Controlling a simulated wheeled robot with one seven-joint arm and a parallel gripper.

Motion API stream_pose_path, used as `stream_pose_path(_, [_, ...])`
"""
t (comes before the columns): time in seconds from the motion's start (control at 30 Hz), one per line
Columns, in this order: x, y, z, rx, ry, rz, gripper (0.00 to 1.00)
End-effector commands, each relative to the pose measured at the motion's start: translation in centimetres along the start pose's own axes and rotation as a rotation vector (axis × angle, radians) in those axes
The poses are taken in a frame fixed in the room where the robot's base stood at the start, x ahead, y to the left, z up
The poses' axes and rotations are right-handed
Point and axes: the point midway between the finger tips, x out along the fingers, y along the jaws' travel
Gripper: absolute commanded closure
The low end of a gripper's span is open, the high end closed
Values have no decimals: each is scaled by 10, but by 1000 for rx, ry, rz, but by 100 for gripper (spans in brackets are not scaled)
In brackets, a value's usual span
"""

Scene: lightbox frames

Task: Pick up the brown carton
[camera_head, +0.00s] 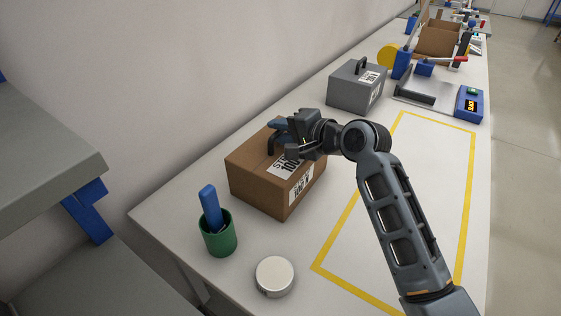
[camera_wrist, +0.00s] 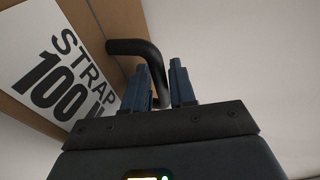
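The brown carton (camera_head: 252,178) sits on the long bench, with white labels on its top and near side. In the wrist view its brown surface (camera_wrist: 92,28) and a label reading "STRAP 100" fill the upper left. A dark bent handle (camera_wrist: 130,47) stands at the carton's edge and runs down between my two blue fingers. My gripper (camera_head: 284,138) is over the carton's far top part; its fingers also show in the wrist view (camera_wrist: 160,85). The fingers are close to the handle on both sides. Whether they press on it is not clear. The carton appears to rest on the bench.
A green cup (camera_head: 219,238) with a blue item and a round white tin (camera_head: 274,277) stand near the carton. A grey case (camera_head: 350,92) with a handle is behind it. A yellow-outlined area (camera_head: 345,235) of the bench at right is bare beneath my arm.

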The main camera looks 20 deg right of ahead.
Motion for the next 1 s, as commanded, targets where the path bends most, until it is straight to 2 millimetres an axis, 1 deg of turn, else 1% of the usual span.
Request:
stream_pose_path(0.23, [2, 0, 0, 0, 0, 0, 75])
stream_pose_path(0.5, [2, 0, 0, 0, 0, 0, 100])
stream_pose_path(1.0, [1, 0, 0, -1, 0, 1, 100])
